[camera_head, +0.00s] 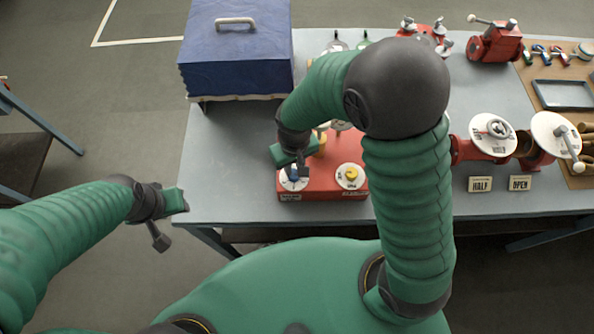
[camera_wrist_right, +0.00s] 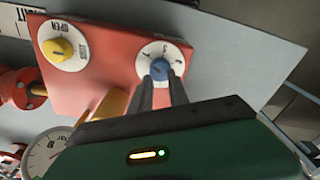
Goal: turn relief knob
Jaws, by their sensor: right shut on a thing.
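A red box (camera_head: 322,187) stands near the front edge of the table. On its top are a blue knob (camera_head: 294,172) on a white numbered dial, at the left, and a yellow knob (camera_head: 351,174) on a white dial, at the right. In the right wrist view the blue knob (camera_wrist_right: 161,69) sits between the fingertips of my right gripper (camera_wrist_right: 160,80), which is shut on it. The yellow knob (camera_wrist_right: 61,49) is free, and its dial reads OPEN on one side. My left gripper (camera_head: 170,222) hangs off the table's left front, away from the box; its jaw opening is unclear.
A blue case (camera_head: 237,50) with a handle stands at the back left. Red valves with white dials (camera_head: 493,134) and HALF (camera_head: 480,184) and OPEN (camera_head: 520,183) signs are on the right. A brown board (camera_head: 565,75) holds tools. The table (camera_head: 225,175) is bare left of the box.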

